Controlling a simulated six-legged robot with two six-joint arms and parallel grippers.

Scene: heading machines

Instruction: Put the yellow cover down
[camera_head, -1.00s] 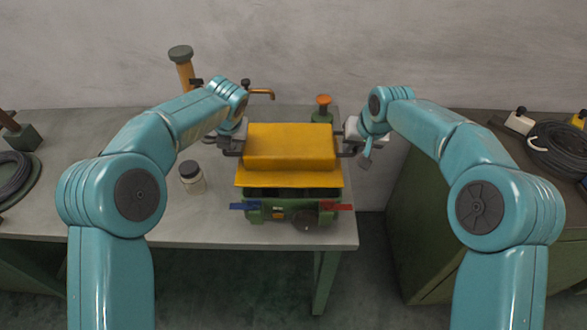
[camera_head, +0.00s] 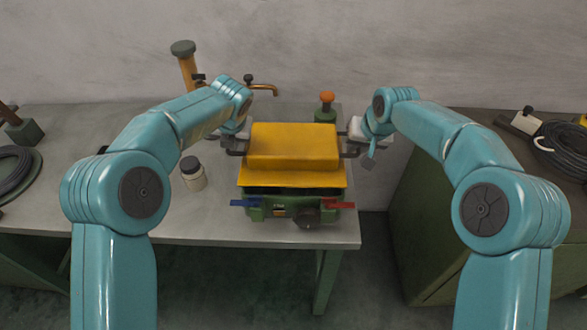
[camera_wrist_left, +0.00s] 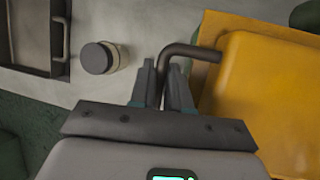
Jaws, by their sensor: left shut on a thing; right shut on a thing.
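The yellow cover (camera_head: 292,147) is a boxy lid with a flared front lip and a dark bent handle on each side. It sits over the green machine (camera_head: 300,208) on the bench; whether it rests fully on it I cannot tell. My left gripper (camera_head: 234,146) is at the cover's left handle, and in the left wrist view my left gripper (camera_wrist_left: 166,88) is shut on that dark handle (camera_wrist_left: 190,50) beside the cover (camera_wrist_left: 265,90). My right gripper (camera_head: 354,146) is shut on the right handle; its fingertips are small in view.
The grey bench (camera_head: 190,220) has free room at the front left. A lidded jar (camera_head: 193,174) stands left of the machine. An orange-topped green object (camera_head: 326,107) stands behind. Blue (camera_head: 244,202) and red (camera_head: 341,205) levers stick out in front. A green cabinet (camera_head: 440,210) stands right.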

